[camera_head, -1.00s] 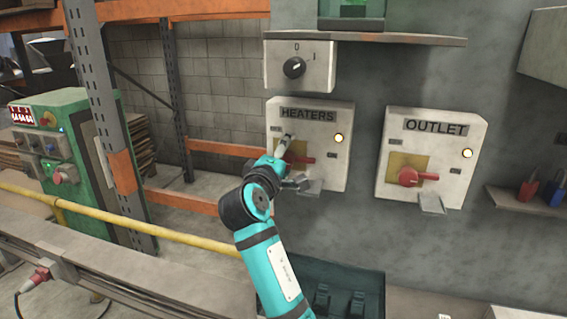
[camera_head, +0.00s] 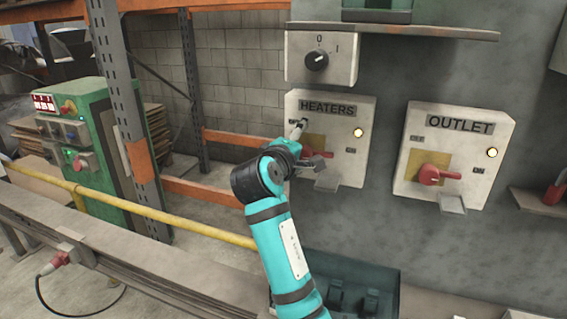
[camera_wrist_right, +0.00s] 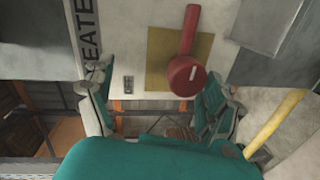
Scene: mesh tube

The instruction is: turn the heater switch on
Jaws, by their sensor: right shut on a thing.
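The heater switch is a red rotary handle (camera_head: 325,154) on a yellow plate, on the white box labelled HEATERS (camera_head: 328,109). Its handle points right in the head view, toward the ON side. A yellow lamp (camera_head: 358,133) on the box is lit. My right gripper (camera_head: 308,147) is at the switch, its fingers on either side of the knob, partly covering the plate. The left gripper is not in view.
A similar OUTLET box (camera_head: 452,155) with a red switch stands to the right. A black knob (camera_head: 316,60) is above the heater box. A shelf (camera_head: 541,203) is at the far right. A yellow rail (camera_head: 150,213) runs at the left.

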